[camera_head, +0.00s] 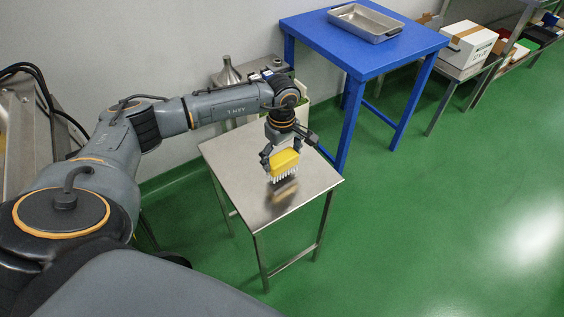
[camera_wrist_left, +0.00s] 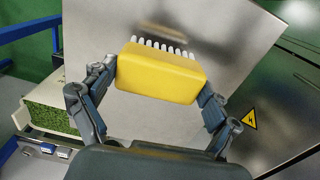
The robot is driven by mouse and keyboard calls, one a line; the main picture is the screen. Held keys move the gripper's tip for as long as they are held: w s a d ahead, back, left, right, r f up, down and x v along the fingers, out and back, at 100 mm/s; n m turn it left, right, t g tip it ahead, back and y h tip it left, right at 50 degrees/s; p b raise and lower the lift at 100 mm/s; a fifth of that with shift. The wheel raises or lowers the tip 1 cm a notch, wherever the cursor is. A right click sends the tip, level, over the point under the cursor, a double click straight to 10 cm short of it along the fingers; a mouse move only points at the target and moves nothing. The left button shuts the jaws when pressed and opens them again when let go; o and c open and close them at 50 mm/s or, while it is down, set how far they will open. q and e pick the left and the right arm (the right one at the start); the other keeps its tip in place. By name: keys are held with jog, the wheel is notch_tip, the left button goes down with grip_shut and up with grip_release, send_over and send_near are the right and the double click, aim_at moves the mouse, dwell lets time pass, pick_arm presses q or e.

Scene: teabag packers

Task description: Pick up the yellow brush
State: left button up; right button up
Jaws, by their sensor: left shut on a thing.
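The yellow brush (camera_head: 284,160) has a yellow block body and white bristles that point down in the head view. My left gripper (camera_head: 281,152) is shut on it, with a finger at each end of the block. In the left wrist view the brush (camera_wrist_left: 162,72) sits between the two fingertips of the left gripper (camera_wrist_left: 160,82). Its bristles face away from the gripper. The brush appears above the steel table (camera_head: 235,165), with a blurred reflection below it. My right gripper is not in view.
A blue table (camera_head: 350,45) with a metal tray (camera_head: 364,22) stands behind to the right. A white cardboard box (camera_head: 466,45) sits on a shelf farther right. A metal funnel-shaped thing (camera_head: 226,72) is behind the steel table. The green floor (camera_head: 430,220) at right is clear.

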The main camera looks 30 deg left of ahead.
pick_arm(q)
jog(key=s+d+r+b, duration=0.2)
jog(key=s+d+r, duration=0.7)
jog(key=s+r, duration=0.1)
jog(key=shift+s+d+r, duration=0.2)
jog(key=shift+d+r, duration=0.05)
jog(key=shift+r, duration=0.25)
